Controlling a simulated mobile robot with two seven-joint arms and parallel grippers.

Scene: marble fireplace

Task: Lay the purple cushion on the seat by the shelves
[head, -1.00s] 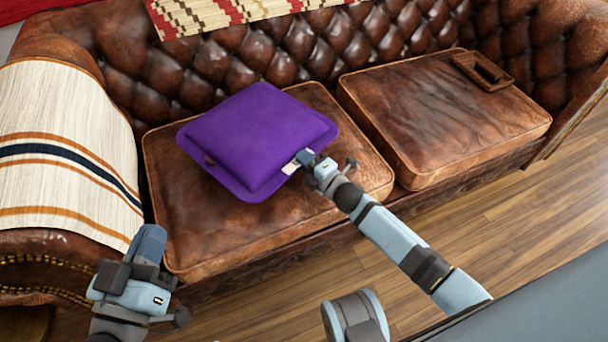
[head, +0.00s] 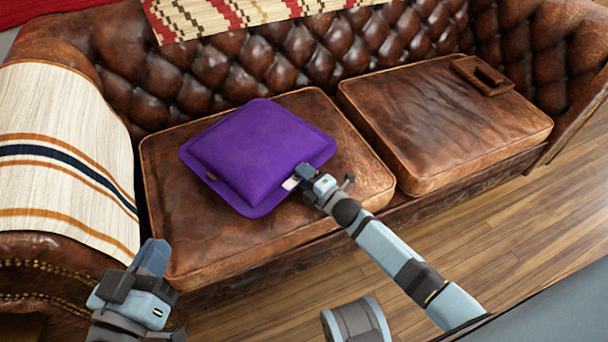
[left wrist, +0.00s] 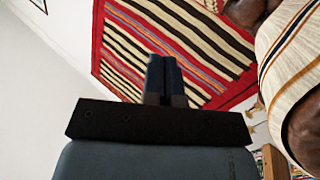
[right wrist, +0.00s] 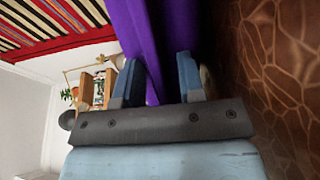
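The purple cushion (head: 258,155) is over the left seat (head: 205,245) of the brown leather sofa, lying roughly flat. I cannot tell whether its underside fully touches the seat. My right gripper (head: 298,177) is shut on the cushion's front right edge; in the right wrist view the purple cloth (right wrist: 150,45) runs between the fingers (right wrist: 158,80). My left gripper (head: 152,255) is empty beside the sofa's left arm, and its fingers (left wrist: 165,80) are together in the left wrist view.
The right seat (head: 440,120) is bare except for a small brown tray-like object (head: 484,73). A striped throw (head: 65,155) covers the sofa's left arm, and a patterned blanket (head: 215,15) hangs over the backrest. Wood floor (head: 490,220) is clear in front. Wooden shelves (right wrist: 88,88) show in the right wrist view.

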